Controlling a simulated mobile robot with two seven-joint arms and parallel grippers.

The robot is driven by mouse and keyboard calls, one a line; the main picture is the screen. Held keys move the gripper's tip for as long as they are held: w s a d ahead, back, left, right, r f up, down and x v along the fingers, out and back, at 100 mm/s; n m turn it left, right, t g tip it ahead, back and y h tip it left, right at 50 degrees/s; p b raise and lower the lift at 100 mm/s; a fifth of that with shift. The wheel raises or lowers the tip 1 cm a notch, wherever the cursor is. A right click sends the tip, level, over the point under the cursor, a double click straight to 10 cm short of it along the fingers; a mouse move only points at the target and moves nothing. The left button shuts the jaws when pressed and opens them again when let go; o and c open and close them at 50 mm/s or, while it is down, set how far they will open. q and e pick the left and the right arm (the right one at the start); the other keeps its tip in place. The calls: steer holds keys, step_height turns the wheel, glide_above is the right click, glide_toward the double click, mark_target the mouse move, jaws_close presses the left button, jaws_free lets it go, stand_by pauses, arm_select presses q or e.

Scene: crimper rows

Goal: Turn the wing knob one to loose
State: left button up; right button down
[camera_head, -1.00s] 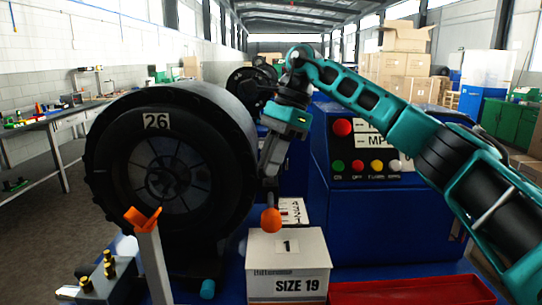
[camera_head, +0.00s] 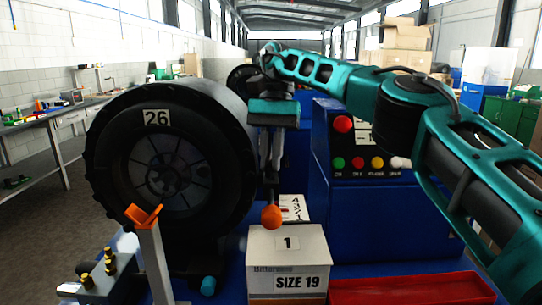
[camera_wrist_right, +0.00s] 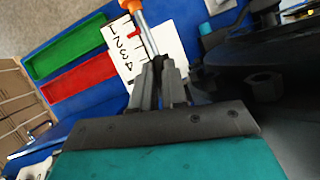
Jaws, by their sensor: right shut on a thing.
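My right gripper (camera_head: 270,172) points down in front of the blue machine, beside the large black reel. Its narrow fingers also show in the right wrist view (camera_wrist_right: 158,77), shut on a small dark piece (camera_wrist_right: 158,63) at the inner end of a lever. That piece is mostly hidden, and I cannot make out its wings. The lever's orange ball (camera_head: 271,216) hangs just above a white box; in the right wrist view the ball (camera_wrist_right: 130,6) is at the top, beside a numbered card (camera_wrist_right: 128,58). My left gripper is not in view.
The black reel marked 26 (camera_head: 158,118) stands close on the left. A white SIZE 19 box (camera_head: 287,283) and a red tray (camera_head: 410,288) are at the front. An orange-topped post (camera_head: 155,262) rises front left. The blue machine (camera_head: 335,200) is right of the gripper.

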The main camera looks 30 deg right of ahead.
steer(key=shift+n+h, duration=0.4)
steer(key=shift+n, duration=1)
steer(key=c, duration=1.2)
jaws_free()
steer(key=shift+o, duration=0.2)
